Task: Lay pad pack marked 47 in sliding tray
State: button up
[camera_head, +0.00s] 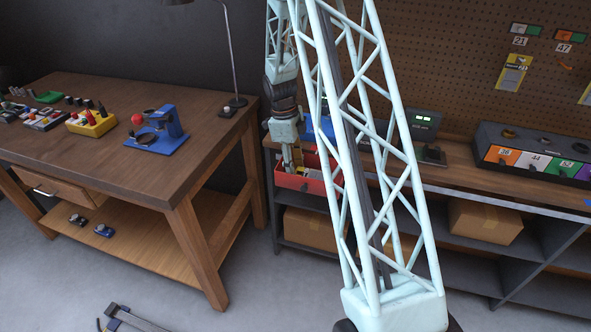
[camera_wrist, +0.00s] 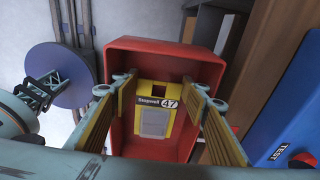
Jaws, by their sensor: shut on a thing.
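The pad pack (camera_wrist: 155,122) is yellow with a grey panel and a dark label strip marked 47. My gripper (camera_wrist: 160,98) is shut on it, one yellow-padded finger along each side. The red tray (camera_wrist: 206,66) surrounds the pack in the wrist view; whether the pack touches its floor I cannot tell. In the head view my gripper (camera_head: 292,158) points down at the red tray (camera_head: 291,181), which juts from the front of the back bench. My arm's lattice hides the tray's right part.
A blue box (camera_wrist: 288,110) marked TEST stands right of the tray. A box with coloured, numbered fronts (camera_head: 535,157) sits on the bench at right. A wooden table (camera_head: 150,110) with a blue press (camera_head: 157,132) stands left.

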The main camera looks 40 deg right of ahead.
jog(key=shift+f, duration=0.25)
jog(key=o, duration=1)
jog(key=shift+r, duration=0.1)
jog(key=shift+w+r, duration=0.2)
jog(key=shift+r, duration=0.5)
jog(key=shift+o, duration=1.1)
notch_tip(320, 180, up, 9)
jog(key=w, duration=0.1)
jog(key=shift+a, duration=0.45)
jog(key=shift+r, duration=0.75)
jog(key=shift+a, duration=0.1)
